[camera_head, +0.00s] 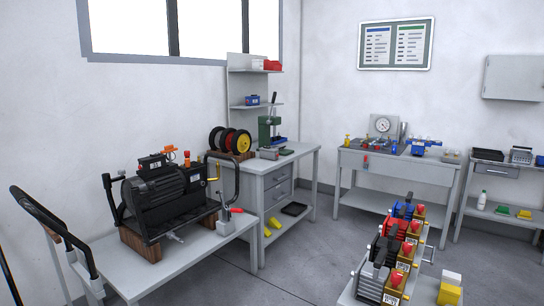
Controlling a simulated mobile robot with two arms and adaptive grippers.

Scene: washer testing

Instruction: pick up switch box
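No object is clearly recognisable as the switch box. A small dark box with red and white marks (152,162) sits on top of a black motor unit (160,195) on the left bench; I cannot tell if it is the switch box. Orange parts (170,150) stand beside it. Several small units with red, blue and black parts (393,250) stand in a row on a low surface at the lower right. Neither of my grippers is in view.
The motor unit rests on wooden blocks on a grey bench (205,262). A black curved handle (50,230) rises at the left edge. A workbench with wheels and a green press (268,130) stands behind. Grey floor (300,270) is open between the left bench and the row.

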